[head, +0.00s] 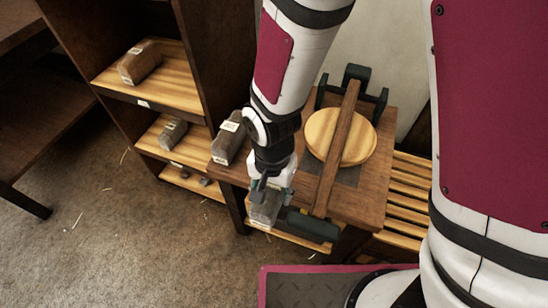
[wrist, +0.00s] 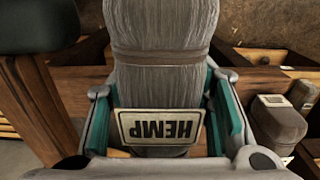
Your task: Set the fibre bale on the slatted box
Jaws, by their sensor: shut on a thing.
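My gripper (head: 269,190) is shut on a grey fibre bale (head: 265,211), holding it beside the front edge of a small wooden table. In the wrist view the bale (wrist: 165,70) fills the middle, with a tied band and a HEMP label upside down. The teal finger pads of my gripper (wrist: 170,115) press on its two sides. Nothing is seen on that visible part.
The table (head: 362,205) carries a beam device with a round wooden disc (head: 322,132) and a dark green end block (head: 313,226) close to the held bale. A brown bale (head: 228,142) sits on its left corner. A shelf (head: 180,70) with more bales stands left.

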